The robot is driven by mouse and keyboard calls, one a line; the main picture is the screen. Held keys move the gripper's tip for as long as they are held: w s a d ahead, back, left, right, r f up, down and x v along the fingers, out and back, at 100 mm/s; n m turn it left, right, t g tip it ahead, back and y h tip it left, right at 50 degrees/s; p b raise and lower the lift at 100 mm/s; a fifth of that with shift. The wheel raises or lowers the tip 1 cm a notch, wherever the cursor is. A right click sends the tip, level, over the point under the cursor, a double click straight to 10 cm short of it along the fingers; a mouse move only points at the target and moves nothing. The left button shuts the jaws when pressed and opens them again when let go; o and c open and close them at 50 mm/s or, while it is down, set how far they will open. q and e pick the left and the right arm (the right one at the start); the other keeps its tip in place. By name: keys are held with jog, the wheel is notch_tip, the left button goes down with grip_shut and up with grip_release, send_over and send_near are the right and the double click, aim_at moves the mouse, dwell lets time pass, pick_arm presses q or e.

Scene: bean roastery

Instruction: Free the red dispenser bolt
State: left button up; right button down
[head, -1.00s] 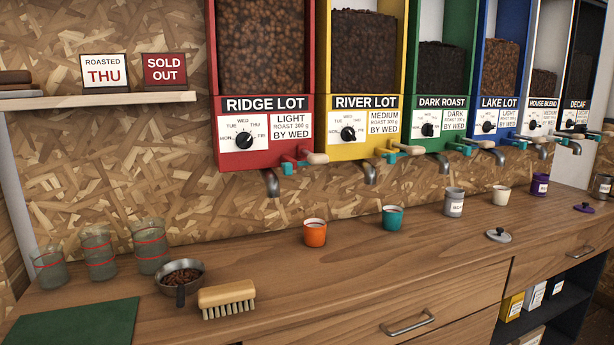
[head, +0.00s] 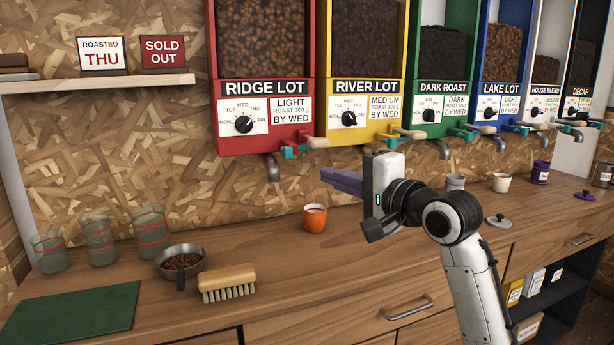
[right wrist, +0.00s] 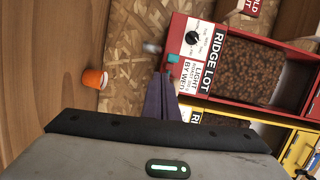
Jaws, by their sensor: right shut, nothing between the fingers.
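The red dispenser (head: 250,146), labelled RIDGE LOT, hangs on the wall and holds brown beans. At its lower right is its bolt, a teal part (head: 288,153) with a wooden handle (head: 318,142), above and right of the metal spout (head: 273,170). My right gripper (head: 324,177) is shut and empty, below the bolt and apart from it in the head view. In the right wrist view, the purple fingers (right wrist: 162,90) point toward the teal part (right wrist: 173,58) and cover what lies behind them. The wooden handle cannot be made out there. My left gripper is not in view.
An orange cup (head: 315,218) stands on the counter left of my right gripper. The yellow dispenser (head: 345,137) hangs right of the red one. A brush (head: 227,278), a bowl of beans (head: 180,262) and several glasses stand at the left. The counter's front middle is clear.

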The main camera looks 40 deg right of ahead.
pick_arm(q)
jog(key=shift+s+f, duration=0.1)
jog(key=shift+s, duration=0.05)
pick_arm(e)
jog(key=shift+s+d+r+m+t, duration=0.1)
jog(key=shift+d+r+m+t, duration=0.1)
jog(key=shift+r, duration=0.35)
jog(key=shift+d+r+m+t, duration=0.1)
jog(key=shift+d+r+m, duration=0.1)
jog(key=shift+r, duration=0.35)
send_near(301, 150)
jog(key=w+a, duration=0.3)
pick_arm(q)
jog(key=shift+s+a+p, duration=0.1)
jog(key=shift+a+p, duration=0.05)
jog(key=shift+p, duration=0.3)
pick_arm(e)
jog(key=shift+w+d+r, duration=0.15)
jog(key=shift+w+d, duration=0.1)
jog(key=shift+w, duration=0.4)
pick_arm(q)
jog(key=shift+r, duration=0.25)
